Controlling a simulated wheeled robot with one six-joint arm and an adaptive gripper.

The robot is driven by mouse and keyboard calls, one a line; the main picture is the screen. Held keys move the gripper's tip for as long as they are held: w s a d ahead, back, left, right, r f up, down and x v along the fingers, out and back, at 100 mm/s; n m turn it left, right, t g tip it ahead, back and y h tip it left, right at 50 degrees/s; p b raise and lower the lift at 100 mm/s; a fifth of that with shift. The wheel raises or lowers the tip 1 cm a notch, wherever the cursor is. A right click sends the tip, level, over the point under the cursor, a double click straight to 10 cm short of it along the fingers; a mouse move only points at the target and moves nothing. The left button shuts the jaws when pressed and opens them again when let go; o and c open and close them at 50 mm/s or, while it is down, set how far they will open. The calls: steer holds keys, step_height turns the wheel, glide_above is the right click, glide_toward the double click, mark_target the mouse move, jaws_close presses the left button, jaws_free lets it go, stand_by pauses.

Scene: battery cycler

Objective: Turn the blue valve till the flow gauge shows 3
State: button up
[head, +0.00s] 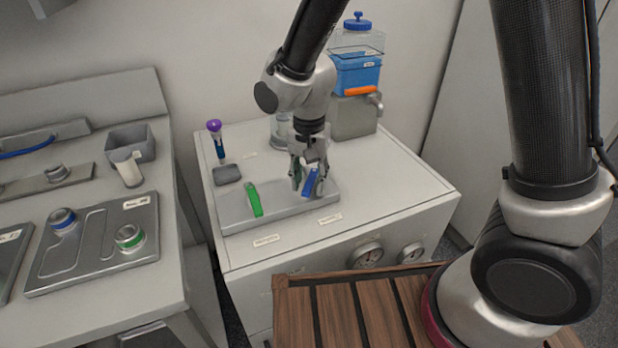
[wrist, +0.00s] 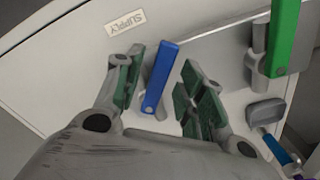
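The blue valve handle (head: 310,183) stands on the right part of a grey manifold block (head: 233,214) on the white cabinet. My gripper (head: 308,178) points down over it, with one finger on each side of the handle. In the wrist view the blue handle (wrist: 161,76) lies between the green-padded fingers of my gripper (wrist: 163,68). The fingers are apart, and a gap shows on both sides of the handle. Two round gauges, a left one (head: 369,255) and a right one (head: 411,252), are on the cabinet front. Their readings are too small to tell.
A green valve handle (head: 254,200) stands left of the blue one. A purple-topped tube (head: 217,140) and a grey block (head: 227,174) are behind it. A blue container (head: 358,75) stands at the back. The cabinet top is clear on the right. A SUPPLY label (wrist: 125,23) lies near the blue handle.

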mark_target(310, 183)
step_height(310, 183, up, 12)
stand_by(0.4)
steer(key=shift+n, duration=0.3)
steer(key=s+d+r+n+t, duration=0.1)
steer(key=s+d+r, duration=0.2)
steer(key=d, duration=0.7)
steer(key=s+d+r+n+t, duration=0.1)
steer(key=s+d+r, duration=0.3)
steer(key=d, duration=0.6)
steer(key=s+d+r+n+t, duration=0.1)
steer(key=s+d+r+t, duration=0.1)
steer(key=s+d, duration=0.4)
steer(key=d+r, duration=0.1)
steer(key=d, duration=0.4)
steer(key=shift+s+r, duration=0.4)
